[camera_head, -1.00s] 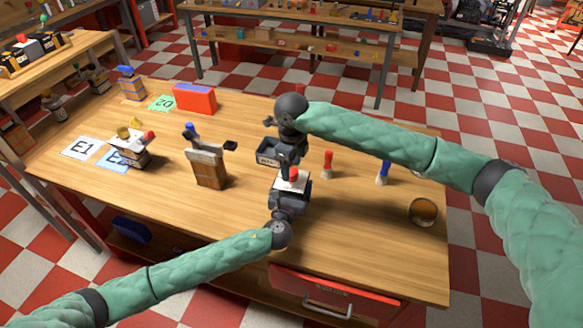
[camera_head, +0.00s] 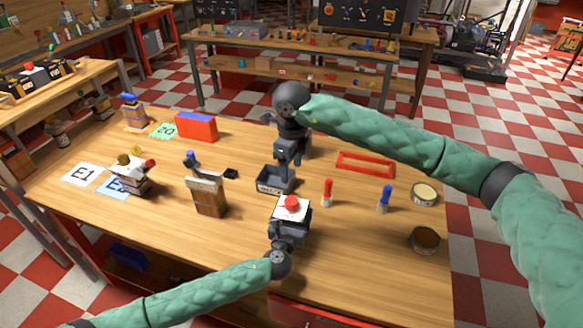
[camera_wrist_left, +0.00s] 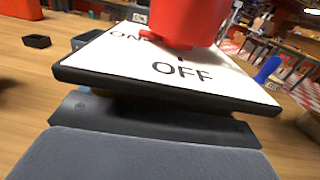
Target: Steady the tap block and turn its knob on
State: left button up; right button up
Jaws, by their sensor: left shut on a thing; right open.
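The tap block (camera_head: 291,226) stands at the front middle of the table, with a white top plate and a red knob (camera_head: 291,202). In the left wrist view the plate (camera_wrist_left: 165,68) carries the words ON and OFF, with the red knob (camera_wrist_left: 187,18) rising between them; its upper part is cut off and I cannot tell which word it is set to. My left gripper (camera_head: 288,236) is shut on the block from the front side. My right gripper (camera_head: 284,174) is open and empty, behind the knob and apart from it, over or near a dark bin (camera_head: 272,184).
The front-left tabletop is clear.

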dwell(0.4)
pick_arm(q)
jog(key=o, duration=1)
